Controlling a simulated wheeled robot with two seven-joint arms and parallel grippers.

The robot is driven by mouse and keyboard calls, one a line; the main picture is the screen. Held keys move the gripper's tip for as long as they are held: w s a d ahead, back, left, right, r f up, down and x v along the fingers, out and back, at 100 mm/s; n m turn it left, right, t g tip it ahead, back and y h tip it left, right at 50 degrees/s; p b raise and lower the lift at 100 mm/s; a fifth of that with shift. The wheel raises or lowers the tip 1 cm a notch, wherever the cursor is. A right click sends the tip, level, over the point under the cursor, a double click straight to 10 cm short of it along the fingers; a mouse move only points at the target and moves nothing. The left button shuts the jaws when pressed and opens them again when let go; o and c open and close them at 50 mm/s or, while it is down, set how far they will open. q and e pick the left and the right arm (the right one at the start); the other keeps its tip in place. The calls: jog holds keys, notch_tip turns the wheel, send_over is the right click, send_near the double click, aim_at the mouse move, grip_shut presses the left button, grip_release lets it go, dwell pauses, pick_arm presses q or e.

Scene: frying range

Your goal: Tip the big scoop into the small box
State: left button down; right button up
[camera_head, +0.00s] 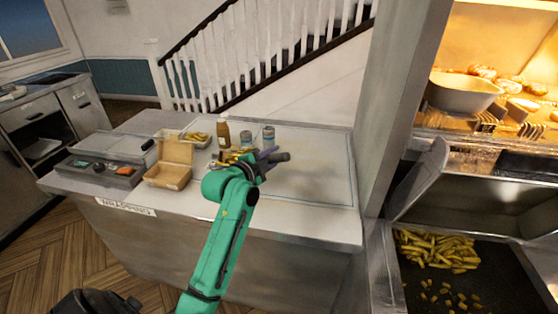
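A small brown cardboard box (168,181) with its lid up stands on the counter, left of my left gripper. My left gripper (268,158) is over the counter at the end of the green arm. Its fingers are small and partly hidden by the wrist, so I cannot tell whether they are open or shut. Yellow-brown pieces (231,156) show just left of it; I cannot tell whether they lie in a scoop. No big scoop can be clearly made out. My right gripper is not in view.
A tray with fries (197,138), a brown bottle (223,135) and two small jars (268,136) stand behind. The counter's right part (318,190) is clear. Fries (437,249) lie in the fryer bay beyond a pillar.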

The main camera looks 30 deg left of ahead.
pick_arm(q)
jog(key=a+r+n+p, duration=0.1)
jog(key=a+r, duration=0.1)
jog(key=a+r+n+h+p, duration=0.1)
jog(key=a+r+n, duration=0.1)
jog(key=a+r, duration=0.1)
jog(key=shift+a+r+n+p, duration=0.2)
jog(key=shift+a+n+p, duration=0.1)
jog(key=shift+p, duration=0.05)
jog(key=shift+a+r+n, duration=0.4)
jog(key=shift+a, duration=0.05)
